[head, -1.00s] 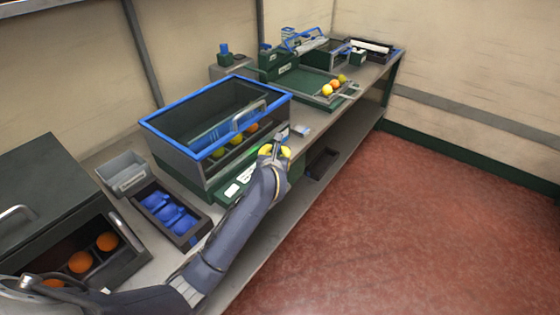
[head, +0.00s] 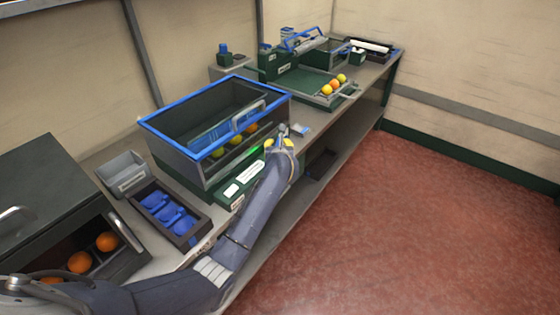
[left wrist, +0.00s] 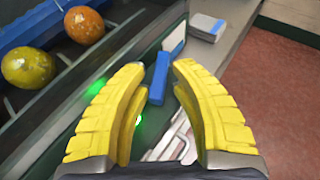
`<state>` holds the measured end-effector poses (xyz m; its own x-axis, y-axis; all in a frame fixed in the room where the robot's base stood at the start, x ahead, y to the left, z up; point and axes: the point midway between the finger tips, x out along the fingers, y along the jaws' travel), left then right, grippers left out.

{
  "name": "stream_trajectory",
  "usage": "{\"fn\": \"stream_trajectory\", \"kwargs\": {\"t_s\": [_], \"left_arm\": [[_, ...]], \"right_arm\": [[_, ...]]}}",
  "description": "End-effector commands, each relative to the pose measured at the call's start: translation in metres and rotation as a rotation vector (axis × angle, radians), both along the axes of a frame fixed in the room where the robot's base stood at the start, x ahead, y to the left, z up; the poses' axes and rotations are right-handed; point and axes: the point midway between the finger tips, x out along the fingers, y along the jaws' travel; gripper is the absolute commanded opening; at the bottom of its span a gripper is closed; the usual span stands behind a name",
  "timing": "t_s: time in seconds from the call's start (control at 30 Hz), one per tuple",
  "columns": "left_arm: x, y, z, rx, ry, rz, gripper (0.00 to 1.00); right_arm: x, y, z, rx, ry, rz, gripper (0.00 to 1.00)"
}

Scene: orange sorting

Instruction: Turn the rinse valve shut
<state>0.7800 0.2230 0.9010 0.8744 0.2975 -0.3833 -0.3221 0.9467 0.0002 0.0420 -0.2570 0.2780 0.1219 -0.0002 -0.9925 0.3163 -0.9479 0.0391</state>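The rinse unit is a large blue-rimmed grey tank (head: 168,133) on a green base, standing on the bench. A blue bar, which looks like the valve handle (left wrist: 160,78), shows in the left wrist view at the unit's front edge. My left gripper (head: 279,142) is at the unit's front right corner. In the left wrist view its yellow fingers (left wrist: 160,70) are open, with the blue handle between and just beyond the tips. I cannot tell whether they touch it. My right gripper is in neither view.
Fruit (left wrist: 80,25) lies in a channel behind the unit's front wall. A green light (left wrist: 95,88) glows beside the left finger. A white-and-blue block (left wrist: 206,26) sits just beyond the handle. A tray of blue items (head: 170,212) stands left. The red floor is clear.

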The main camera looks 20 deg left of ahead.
Motion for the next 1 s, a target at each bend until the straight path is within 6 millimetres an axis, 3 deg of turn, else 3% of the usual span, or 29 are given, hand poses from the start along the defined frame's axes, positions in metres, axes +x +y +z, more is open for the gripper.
{"fn": "stream_trajectory", "kwargs": {"t_s": [0.7, 1.0], "left_arm": [[-0.101, -0.035, 0.044, -0.002, -0.001, -0.002, 0.24], [-0.131, -0.045, 0.057, -0.001, -0.001, -0.003, 0.24]], "right_arm": [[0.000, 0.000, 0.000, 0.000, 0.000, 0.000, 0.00], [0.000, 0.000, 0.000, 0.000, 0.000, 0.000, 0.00]]}}
